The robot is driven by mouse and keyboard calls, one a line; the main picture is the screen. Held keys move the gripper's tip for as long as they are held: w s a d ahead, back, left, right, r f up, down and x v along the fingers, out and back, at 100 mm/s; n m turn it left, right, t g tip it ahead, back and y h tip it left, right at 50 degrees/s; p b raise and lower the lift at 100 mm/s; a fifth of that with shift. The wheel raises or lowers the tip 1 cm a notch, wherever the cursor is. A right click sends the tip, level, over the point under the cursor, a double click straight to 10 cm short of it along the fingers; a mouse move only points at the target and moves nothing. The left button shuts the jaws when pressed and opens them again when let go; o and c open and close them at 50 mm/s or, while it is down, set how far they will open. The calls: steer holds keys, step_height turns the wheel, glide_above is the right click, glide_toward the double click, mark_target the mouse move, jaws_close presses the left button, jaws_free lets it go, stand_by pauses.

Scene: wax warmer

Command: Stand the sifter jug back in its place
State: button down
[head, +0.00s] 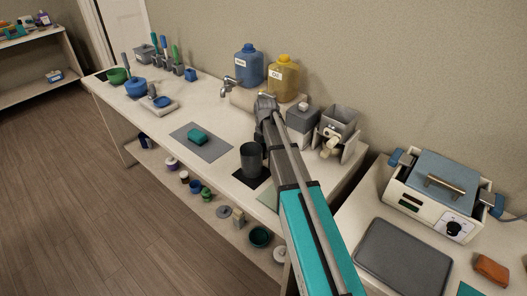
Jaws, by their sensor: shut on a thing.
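The sifter jug, a dark grey cylinder (251,162), is upright at the front of the long bench. It is over or on a black square mat (241,187); I cannot tell whether its base touches the mat. My arm reaches across the bench from the lower right, and its wrist is above and behind the jug. My gripper (260,138) is beside the jug's upper right side, mostly hidden by my arm. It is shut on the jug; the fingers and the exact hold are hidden.
Blue (249,64) and yellow (282,77) jugs stand behind, by a tap. Grey containers (302,117) are right of my wrist. A wax warmer (442,195) stands on the right table.

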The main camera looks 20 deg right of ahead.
steer(key=shift+f+b, duration=0.3)
steer(key=shift+f, duration=0.05)
stand_by(0.4)
steer(key=shift+c, duration=1.5)
jaws_free()
steer(key=shift+r+p, duration=0.4)
steer(key=shift+w+d+r+p, duration=0.1)
steer(key=shift+r+p, duration=1.65)
steer(key=shift+w+d+r+p, duration=0.1)
steer(key=shift+r+p, duration=1.65)
steer(key=shift+r, duration=0.15)
steer(key=shift+s, duration=0.1)
